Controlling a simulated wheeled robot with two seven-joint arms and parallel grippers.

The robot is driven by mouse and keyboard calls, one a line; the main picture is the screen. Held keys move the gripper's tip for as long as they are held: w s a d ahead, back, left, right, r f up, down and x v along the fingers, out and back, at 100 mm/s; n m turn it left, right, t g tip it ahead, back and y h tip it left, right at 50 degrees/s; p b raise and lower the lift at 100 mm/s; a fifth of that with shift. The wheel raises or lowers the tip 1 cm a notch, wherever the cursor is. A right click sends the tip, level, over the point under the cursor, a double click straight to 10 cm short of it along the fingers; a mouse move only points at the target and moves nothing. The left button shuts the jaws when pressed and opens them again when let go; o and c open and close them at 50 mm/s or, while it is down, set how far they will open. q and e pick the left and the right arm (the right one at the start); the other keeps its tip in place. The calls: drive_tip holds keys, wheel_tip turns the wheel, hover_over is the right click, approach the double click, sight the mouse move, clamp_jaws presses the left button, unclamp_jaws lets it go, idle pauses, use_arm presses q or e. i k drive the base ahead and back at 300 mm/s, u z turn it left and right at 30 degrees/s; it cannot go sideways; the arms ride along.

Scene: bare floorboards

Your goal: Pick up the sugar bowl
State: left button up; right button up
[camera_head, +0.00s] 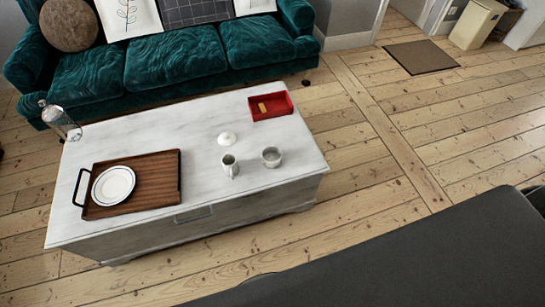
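A small round grey-white bowl (272,157), which looks like the sugar bowl, stands open and upright on the white coffee table (150,140), near its right end. A small white pitcher (230,167) stands just left of it, apart from it. A white domed piece (227,139), which looks like a lid, lies behind the pitcher. Neither of my grippers shows in the head view.
A wooden tray (155,175) with a white plate (113,186) lies at the table's left. A red tray (271,105) holding a small tan item sits at the back right. A glass bottle (60,121) stands at the back left corner.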

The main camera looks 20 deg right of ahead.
sight(271, 155)
drive_tip(key=z, duration=2.85)
drive_tip(key=i, duration=2.15)
drive_tip(key=u, duration=2.8)
